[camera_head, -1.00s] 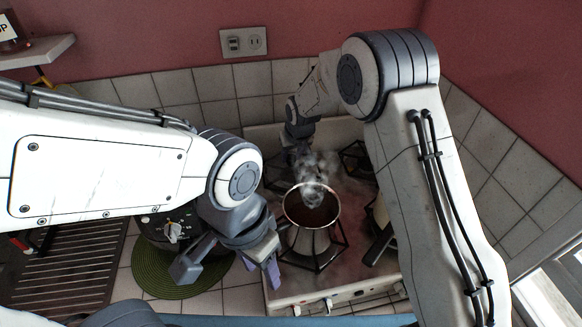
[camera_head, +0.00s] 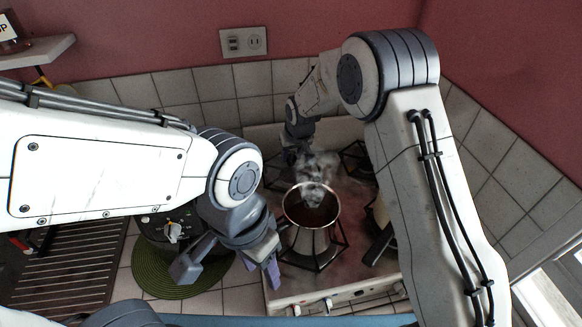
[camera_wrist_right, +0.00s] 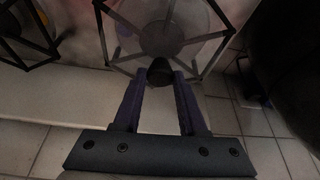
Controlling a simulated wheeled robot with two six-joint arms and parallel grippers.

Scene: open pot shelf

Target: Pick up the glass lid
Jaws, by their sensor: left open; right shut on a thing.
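The glass lid (camera_wrist_right: 195,30) shows in the right wrist view as a clear disc with a dark knob (camera_wrist_right: 160,72). My right gripper (camera_wrist_right: 160,80) has its two purple fingers on either side of the knob and is shut on it. A burner grate shows around and through the glass, and I cannot tell whether the lid touches it. In the head view my right gripper is behind the steam at the back of the stove, and I cannot make out the lid there. My left gripper (camera_head: 228,270) is open and empty, left of the pot.
An open steaming pot (camera_head: 311,215) with brown contents stands on a front burner of the stove (camera_head: 290,297). A black appliance (camera_head: 165,228) stands on a green round mat (camera_head: 160,283) at left. A slatted rack (camera_head: 70,270) lies further left. Tiled walls close off the back and right.

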